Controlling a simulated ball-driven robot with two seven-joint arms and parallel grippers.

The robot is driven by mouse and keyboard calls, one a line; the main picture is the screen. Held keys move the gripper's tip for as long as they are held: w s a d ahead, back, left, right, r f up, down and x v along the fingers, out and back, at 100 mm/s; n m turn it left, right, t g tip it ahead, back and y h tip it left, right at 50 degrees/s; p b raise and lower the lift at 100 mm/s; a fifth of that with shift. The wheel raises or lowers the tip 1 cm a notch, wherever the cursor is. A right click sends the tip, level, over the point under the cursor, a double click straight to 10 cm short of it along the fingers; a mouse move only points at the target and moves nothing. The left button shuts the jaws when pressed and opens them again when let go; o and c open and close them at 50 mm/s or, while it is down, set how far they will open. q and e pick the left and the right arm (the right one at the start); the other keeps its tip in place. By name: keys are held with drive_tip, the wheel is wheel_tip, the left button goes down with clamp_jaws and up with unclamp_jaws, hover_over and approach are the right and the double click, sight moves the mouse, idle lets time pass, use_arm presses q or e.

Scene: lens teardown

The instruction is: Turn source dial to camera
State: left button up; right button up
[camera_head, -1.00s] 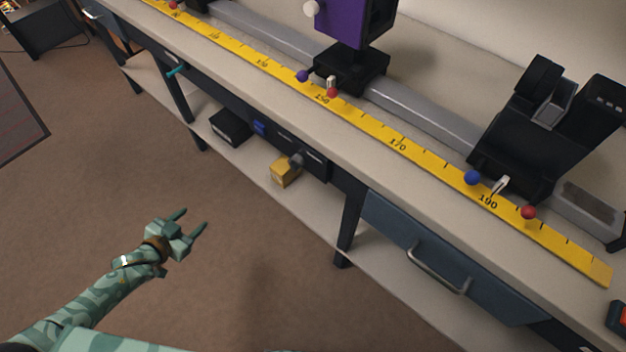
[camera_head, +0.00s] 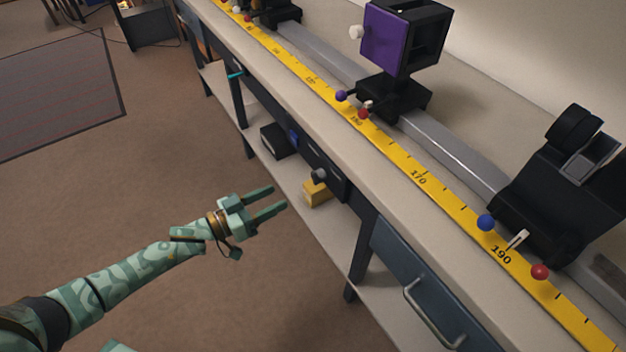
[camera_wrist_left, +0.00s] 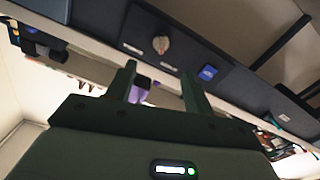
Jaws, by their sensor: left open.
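A dark control panel is set under the bench's front edge, with a small grey dial (camera_head: 319,175) sticking out of it. In the left wrist view the dial (camera_wrist_left: 160,44) is a light round knob, and small labels beside it are too blurred to read. My left gripper (camera_head: 279,198) is open and empty, in front of the bench and to the left of the dial, apart from it. In the left wrist view its two fingers (camera_wrist_left: 158,72) point toward the panel, with the dial showing beyond them. My right gripper is out of view.
A blue switch (camera_head: 293,137) sits on the same panel. A yellow box (camera_head: 317,194) and a black box (camera_head: 275,140) are on the lower shelf. A blue drawer (camera_head: 390,255) is to the right. The bench top carries a yellow ruler (camera_head: 400,158).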

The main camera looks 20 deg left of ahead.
sight(313, 179)
use_arm(q)
drive_tip(key=b+x, duration=0.3)
drive_tip(key=x, duration=0.8)
drive_tip(key=shift+w+d, duration=0.2)
drive_tip(key=shift+w, duration=0.1)
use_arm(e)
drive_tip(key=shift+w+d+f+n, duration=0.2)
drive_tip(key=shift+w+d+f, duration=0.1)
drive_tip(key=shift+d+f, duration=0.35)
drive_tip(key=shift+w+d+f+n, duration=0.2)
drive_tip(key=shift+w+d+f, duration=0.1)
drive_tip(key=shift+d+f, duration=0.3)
use_arm(q)
drive_tip(key=shift+f, duration=0.1)
drive_tip(key=c, duration=1)
